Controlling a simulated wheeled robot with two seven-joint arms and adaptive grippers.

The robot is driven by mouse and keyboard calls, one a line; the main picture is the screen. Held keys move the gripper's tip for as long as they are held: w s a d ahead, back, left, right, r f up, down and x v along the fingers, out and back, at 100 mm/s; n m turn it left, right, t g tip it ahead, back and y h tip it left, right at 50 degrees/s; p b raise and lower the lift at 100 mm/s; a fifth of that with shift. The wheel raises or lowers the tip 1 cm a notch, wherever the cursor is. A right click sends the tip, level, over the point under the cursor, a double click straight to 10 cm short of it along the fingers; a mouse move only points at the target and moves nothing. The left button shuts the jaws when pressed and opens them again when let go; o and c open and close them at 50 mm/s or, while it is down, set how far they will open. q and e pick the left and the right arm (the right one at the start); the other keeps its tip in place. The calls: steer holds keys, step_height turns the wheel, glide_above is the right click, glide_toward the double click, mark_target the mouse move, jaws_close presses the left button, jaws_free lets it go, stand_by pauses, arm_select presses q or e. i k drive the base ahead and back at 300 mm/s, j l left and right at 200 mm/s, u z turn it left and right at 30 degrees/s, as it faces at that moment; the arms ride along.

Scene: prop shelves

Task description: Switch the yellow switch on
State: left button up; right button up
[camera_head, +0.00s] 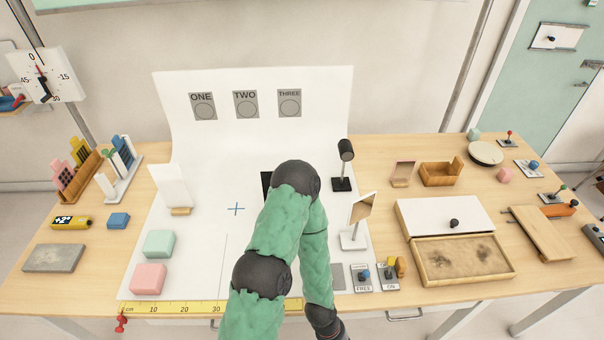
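Two small switch plates stand side by side at the table's front edge, right of my green-sleeved arm. The left plate (362,280) has a blue knob and lettering that looks like FREE. The right plate (388,280) has a blue knob, lettering that looks like ON, and yellow at its upper end; it may be the yellow switch. A yellow-orange piece (400,266) sits right beside it. The switch position is too small to tell. One arm of mine bends up over the white sheet and back down to the bottom edge. Neither gripper shows.
A tan tray (428,279) and a white panel with a black knob (435,214) lie right of the plates. A small mirror-like stand (352,240) is behind them. More levers and knobs (508,143) line the right side. Pink (149,278) and mint blocks (159,243) sit left.

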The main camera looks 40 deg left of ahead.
mark_target(391, 259)
steer(key=u, duration=1.5)
steer(key=k+j+z, duration=0.1)
steer(key=z, duration=1.05)
steer(key=l+u, duration=0.3)
steer(key=u, duration=0.15)
steer(key=k+l+u, duration=0.1)
steer(key=l+u, duration=0.15)
steer(key=u, duration=0.25)
steer(key=k+l+u, duration=0.1)
steer(key=l+u, duration=0.15)
steer(key=u, duration=0.2)
